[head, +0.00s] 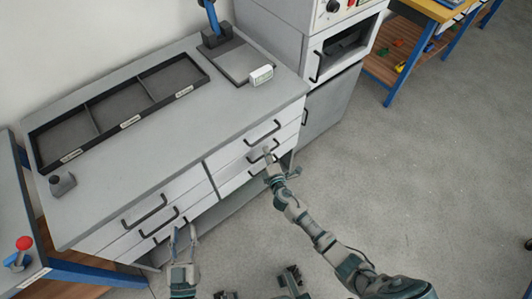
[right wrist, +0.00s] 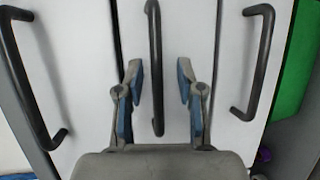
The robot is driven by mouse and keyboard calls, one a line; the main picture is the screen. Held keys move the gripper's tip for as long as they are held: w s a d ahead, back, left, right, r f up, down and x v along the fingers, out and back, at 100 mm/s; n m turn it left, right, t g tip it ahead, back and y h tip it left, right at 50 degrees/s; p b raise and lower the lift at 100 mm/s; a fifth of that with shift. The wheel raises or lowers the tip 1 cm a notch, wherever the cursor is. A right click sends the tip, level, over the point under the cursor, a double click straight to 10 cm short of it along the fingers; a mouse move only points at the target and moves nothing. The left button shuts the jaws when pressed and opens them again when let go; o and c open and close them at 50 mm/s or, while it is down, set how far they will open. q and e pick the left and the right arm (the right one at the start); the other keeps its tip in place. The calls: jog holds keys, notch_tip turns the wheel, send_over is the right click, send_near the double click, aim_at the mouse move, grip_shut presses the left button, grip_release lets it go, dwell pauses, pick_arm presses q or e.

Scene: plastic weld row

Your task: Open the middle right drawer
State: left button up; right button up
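The middle right drawer (head: 235,165) is in the right-hand stack of the grey workbench, and its front looks flush with the others. Its black bar handle (right wrist: 156,70) runs upright through the middle of the right wrist view. My right gripper (right wrist: 160,92) is open, with one blue-padded finger on each side of this handle and gaps between pads and bar. In the head view my right gripper (head: 269,160) is at the drawer fronts and partly covers the handles. My left gripper (head: 183,238) is open and empty in front of the left drawer stack.
The top right drawer handle (head: 263,132) is just above my right gripper. Left-stack handles (head: 144,211) are near my left gripper. A divided black tray (head: 120,103) and a white device (head: 261,75) are on the bench top. The floor to the right is clear.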

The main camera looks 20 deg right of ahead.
jog(key=shift+w+a, duration=0.15)
jog(key=shift+w, duration=0.35)
pick_arm(q)
jog(key=shift+a+r+t, duration=0.15)
jog(key=shift+r+t, duration=0.15)
jog(key=shift+r, duration=0.1)
pick_arm(e)
jog(key=shift+c, duration=0.2)
jog(key=shift+d, duration=0.2)
grip_shut()
pick_arm(q)
jog(key=shift+d, duration=0.2)
pick_arm(e)
jog(key=shift+s+f, duration=0.1)
jog(key=shift+s, duration=0.05)
